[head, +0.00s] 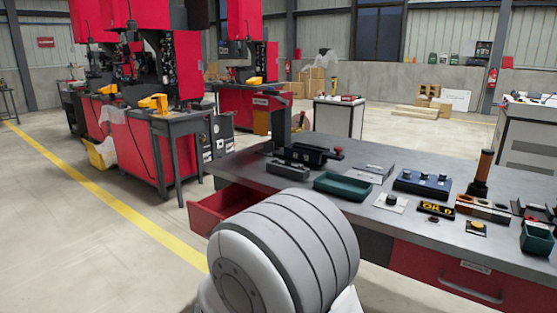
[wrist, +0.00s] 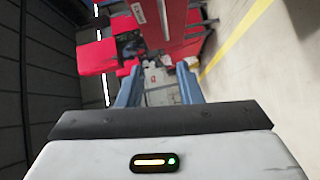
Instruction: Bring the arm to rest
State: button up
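In the wrist view my gripper (wrist: 158,72) shows as two blue fingers standing apart. Nothing is held between them, and only the distant room shows through the gap. The wrist view is turned on its side, with red machines (wrist: 165,20) beyond the fingers. In the head view a rounded grey part of my own arm fills the lower middle, in front of the workbench (head: 262,178). My gripper is not visible in the head view.
The workbench carries a green tray (head: 342,186), a blue box with knobs (head: 422,184), a dark clamp-like device (head: 305,153) and a green bin (head: 537,238). A red drawer (head: 215,209) stands open at its left end. Floor beside the yellow line (head: 110,200) is clear.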

jog(key=d+r+m+g+p, duration=0.75)
jog(key=d+r+p, duration=0.45)
jog(key=r, duration=0.3)
jog(key=s+d+r+m+g+h+p, duration=0.1)
jog(key=s+d+r+m+g+p, duration=0.2)
jog(key=s+d, duration=0.6)
jog(key=s+d+r+m+g+h+p, duration=0.2)
jog(key=s+d+r+m+g+p, duration=0.2)
jog(key=s+d+r+m+p, duration=0.4)
notch_tip(320, 180, up, 2)
jog(key=shift+s+d+r, duration=0.15)
jog(key=shift+s+d, duration=0.25)
jog(key=shift+s, duration=0.5)
